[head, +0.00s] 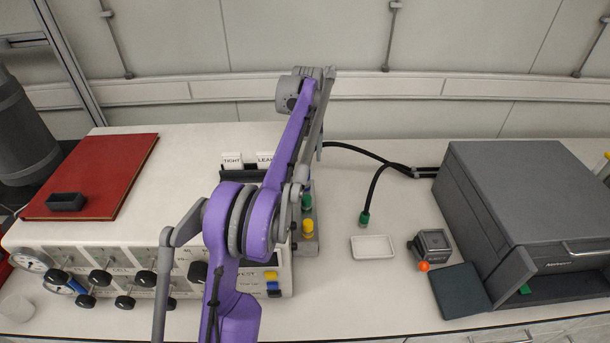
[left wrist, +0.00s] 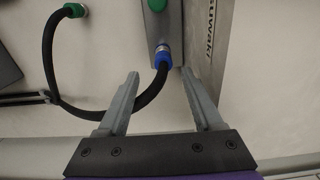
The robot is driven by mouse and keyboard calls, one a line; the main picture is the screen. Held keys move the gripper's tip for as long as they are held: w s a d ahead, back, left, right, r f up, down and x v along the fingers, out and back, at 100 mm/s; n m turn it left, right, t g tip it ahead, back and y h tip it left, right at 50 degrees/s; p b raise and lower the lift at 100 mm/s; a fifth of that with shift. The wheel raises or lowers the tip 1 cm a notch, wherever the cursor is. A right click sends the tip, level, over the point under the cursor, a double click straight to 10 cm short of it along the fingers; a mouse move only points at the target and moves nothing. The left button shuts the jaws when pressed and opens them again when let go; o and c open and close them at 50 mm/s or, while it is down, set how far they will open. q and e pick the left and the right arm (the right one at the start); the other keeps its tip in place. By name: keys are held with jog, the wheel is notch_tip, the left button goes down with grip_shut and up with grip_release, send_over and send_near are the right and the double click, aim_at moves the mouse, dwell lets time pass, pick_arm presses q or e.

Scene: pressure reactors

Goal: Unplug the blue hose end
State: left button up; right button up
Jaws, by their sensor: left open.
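In the left wrist view the blue hose end (left wrist: 163,58) sits in a socket on a grey block (left wrist: 160,28), with its black hose (left wrist: 150,97) curving away below and to the left. My left gripper (left wrist: 160,76) is open, its two fingers on either side of the blue end and hose; I see no clear contact. The hose's other end is green (left wrist: 75,10) and lies loose; it also shows in the head view (head: 364,217). In the head view my purple arm hides the blue end, and I cannot make out the left gripper's fingers. The right gripper is not in view.
A green fitting (head: 307,201) and a yellow one (head: 308,227) stand on the block beside the white panel unit (head: 180,185). A white tray (head: 372,247), a small grey device (head: 431,243) and a large dark grey box (head: 510,200) are to the right. A red book (head: 100,170) lies left.

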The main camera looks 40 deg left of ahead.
aim_at(305, 170)
pick_arm(q)
jog(key=shift+a, duration=0.4)
jog(key=shift+f, duration=0.1)
notch_tip(305, 170, down, 8)
jog(key=b, duration=0.3)
jog(key=shift+b, duration=0.4)
jog(key=shift+f, duration=0.5)
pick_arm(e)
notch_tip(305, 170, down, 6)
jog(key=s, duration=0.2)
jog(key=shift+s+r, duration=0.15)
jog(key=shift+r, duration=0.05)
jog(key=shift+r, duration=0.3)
pick_arm(q)
grip_shut()
